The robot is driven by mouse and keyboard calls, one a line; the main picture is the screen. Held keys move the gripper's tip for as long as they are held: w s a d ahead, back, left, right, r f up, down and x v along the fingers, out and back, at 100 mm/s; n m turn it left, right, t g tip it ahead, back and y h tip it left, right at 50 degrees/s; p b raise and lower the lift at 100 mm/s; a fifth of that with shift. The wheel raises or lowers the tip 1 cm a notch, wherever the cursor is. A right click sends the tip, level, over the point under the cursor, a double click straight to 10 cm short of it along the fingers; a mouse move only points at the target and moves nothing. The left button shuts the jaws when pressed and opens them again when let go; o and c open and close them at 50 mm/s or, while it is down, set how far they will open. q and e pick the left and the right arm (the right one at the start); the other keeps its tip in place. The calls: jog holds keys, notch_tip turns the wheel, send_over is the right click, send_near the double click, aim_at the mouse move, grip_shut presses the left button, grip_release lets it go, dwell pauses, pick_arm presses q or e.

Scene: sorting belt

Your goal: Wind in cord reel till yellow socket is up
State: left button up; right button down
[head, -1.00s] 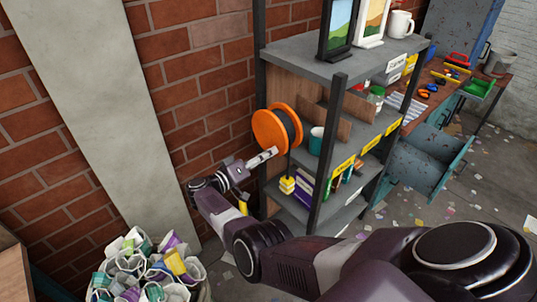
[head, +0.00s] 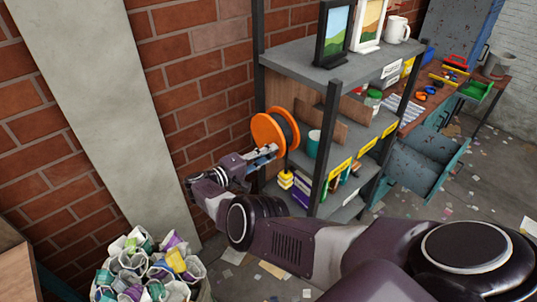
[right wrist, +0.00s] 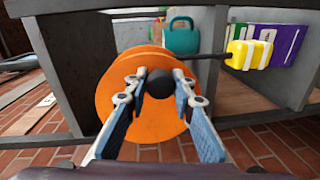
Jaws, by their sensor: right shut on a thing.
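The orange cord reel (head: 268,134) is mounted at the left end of the shelf unit. It also shows in the right wrist view (right wrist: 160,128). My right gripper (head: 268,152) is at the reel's face. In the right wrist view my right gripper (right wrist: 160,92) has its two blue-padded fingers on either side of the black crank knob (right wrist: 159,84), shut on it. The yellow socket (head: 286,180) hangs below the reel, beside the lower shelf. The socket (right wrist: 248,54) shows at the end of a straight black cord in the wrist view. My left gripper is not in view.
The grey shelf unit (head: 300,62) holds picture frames, a white mug (head: 397,27) and a teal mug (head: 313,143) close to the reel. A bin of crumpled cups (head: 150,270) stands below left. The brick wall is close behind my right gripper.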

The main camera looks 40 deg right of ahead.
jog(key=shift+w+r, duration=0.1)
jog(key=shift+r, duration=0.05)
jog(key=c, duration=1.6)
grip_release()
jog(key=shift+s+a+r, duration=0.15)
jog(key=shift+a, duration=1.7)
jog(key=shift+s+a+r, duration=0.15)
jog(key=shift+a, duration=1.7)
